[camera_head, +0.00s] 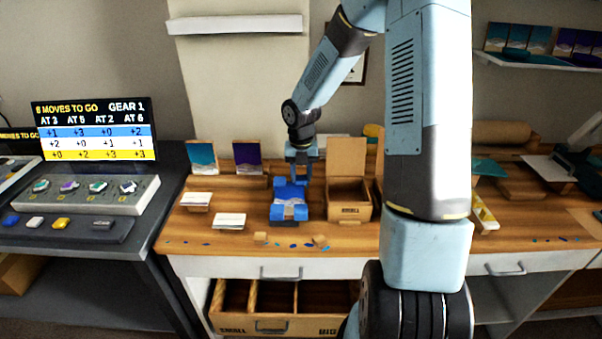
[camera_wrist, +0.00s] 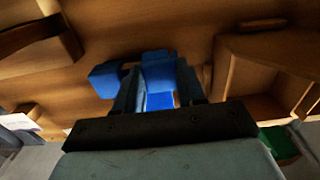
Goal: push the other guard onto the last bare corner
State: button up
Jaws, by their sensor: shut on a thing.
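My gripper (camera_head: 294,178) reaches down at the back of a blue piece of work (camera_head: 290,198) on the wooden bench. It is shut on a blue guard (camera_wrist: 159,72), which shows between the fingers in the wrist view. A second blue block (camera_wrist: 106,78) lies just left of the left finger in that view. In the head view, the blue parts surround a small pale patch at the front, on a dark base. The fingers and palm hide part of the work, and I cannot tell which corner is bare.
An open cardboard box (camera_head: 350,212) stands close on the right. A divided drawer (camera_head: 270,326) is open below.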

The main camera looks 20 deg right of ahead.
jog(key=shift+s+a+f, duration=0.1)
jog(key=shift+a+f, duration=0.1)
dwell(0.6)
jog(key=o, duration=1.1)
jog(key=shift+r, duration=4.05)
grip_shut()
jog(key=shift+s, duration=0.25)
